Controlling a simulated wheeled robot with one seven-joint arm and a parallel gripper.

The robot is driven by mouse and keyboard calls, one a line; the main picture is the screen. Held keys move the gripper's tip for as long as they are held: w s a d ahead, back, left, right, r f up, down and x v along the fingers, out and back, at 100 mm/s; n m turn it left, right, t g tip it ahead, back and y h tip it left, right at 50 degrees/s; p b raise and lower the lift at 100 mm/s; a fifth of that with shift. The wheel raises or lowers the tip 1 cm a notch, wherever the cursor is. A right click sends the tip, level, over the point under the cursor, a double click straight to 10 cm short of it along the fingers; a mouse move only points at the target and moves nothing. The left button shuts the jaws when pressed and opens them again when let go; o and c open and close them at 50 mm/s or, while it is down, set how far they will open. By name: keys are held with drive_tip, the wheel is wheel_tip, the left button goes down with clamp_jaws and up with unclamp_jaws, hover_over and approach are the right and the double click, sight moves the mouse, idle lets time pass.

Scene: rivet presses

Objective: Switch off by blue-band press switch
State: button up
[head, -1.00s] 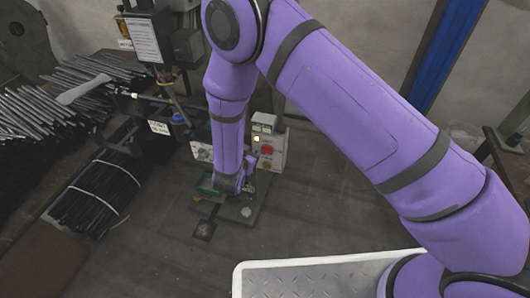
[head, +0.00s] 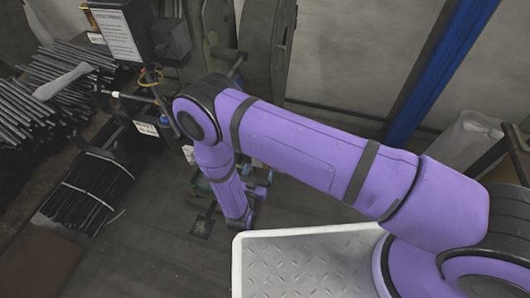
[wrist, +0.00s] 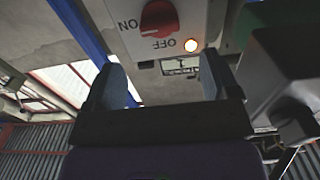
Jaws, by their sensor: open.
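In the wrist view a light grey switch box (wrist: 195,18) fills the top. It carries a red rotary knob (wrist: 159,17) with the words ON and OFF beside it, seen upside down. A small lamp (wrist: 190,45) near OFF glows. I cannot tell exactly which word the knob points to. My gripper (wrist: 166,80) is open and empty; its two fingers stand apart below the knob, not touching it. No blue band on a press shows clearly.
A grey-green press body (head: 268,45) stands behind my arm, with a sign board (head: 118,35) at its left. Bundled black rods (head: 88,190) and loose metal rods (head: 60,85) lie left. A blue post (head: 437,70) rises right. A white-rimmed tray (head: 300,262) is in front.

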drive_tip(key=x, duration=0.8)
drive_tip(key=shift+w, duration=0.1)
drive_tip(key=shift+c, duration=0.5)
drive_tip(key=c, duration=0.8)
